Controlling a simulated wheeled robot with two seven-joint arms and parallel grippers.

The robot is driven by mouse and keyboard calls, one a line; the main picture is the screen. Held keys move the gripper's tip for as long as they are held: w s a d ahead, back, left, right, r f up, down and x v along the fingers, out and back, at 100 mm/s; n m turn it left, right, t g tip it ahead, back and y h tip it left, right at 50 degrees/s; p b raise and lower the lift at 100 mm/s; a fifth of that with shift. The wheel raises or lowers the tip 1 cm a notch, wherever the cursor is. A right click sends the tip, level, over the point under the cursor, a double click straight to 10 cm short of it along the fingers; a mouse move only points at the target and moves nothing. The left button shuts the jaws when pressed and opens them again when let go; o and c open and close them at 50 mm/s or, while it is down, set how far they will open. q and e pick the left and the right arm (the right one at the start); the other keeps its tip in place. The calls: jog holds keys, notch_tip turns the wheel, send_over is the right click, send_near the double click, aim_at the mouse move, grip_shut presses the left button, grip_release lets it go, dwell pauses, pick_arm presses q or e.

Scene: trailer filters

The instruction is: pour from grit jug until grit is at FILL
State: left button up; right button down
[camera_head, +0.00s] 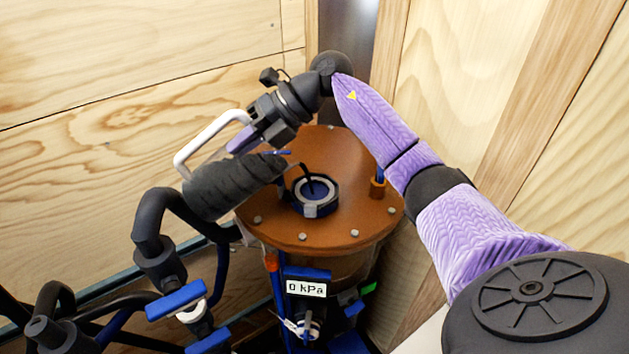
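The grit jug (230,186) is dark grey with a pale handle (205,135). It is held tipped over on its side, mouth towards the right, above the left part of the orange-brown lid of a filter vessel (355,215). My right gripper (243,139) reaches in from above and seems shut on the jug's handle; its fingertips are partly hidden. The round port (316,192) in the lid is open and lies right of the jug's mouth. A thin dark curved streak (305,175) shows between mouth and port; I cannot tell if it is grit. No FILL mark is readable. My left gripper is out of view.
A small display (306,288) on the vessel's front reads 0 kPa. Black pipes (160,225) with blue-handled valves (176,299) stand at the lower left. Plywood walls close in behind and at right. A short fitting (377,187) stands on the lid's right side.

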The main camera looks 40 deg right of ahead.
jog(key=shift+s+d+t+y+b, duration=0.15)
jog(key=shift+d+t+y+b, duration=0.2)
jog(key=shift+y+b, duration=0.5)
dwell(2.8)
jog(key=shift+s+d+r+b, duration=0.1)
jog(key=shift+d+b, duration=0.1)
jog(key=shift+b, duration=0.15)
dwell(1.0)
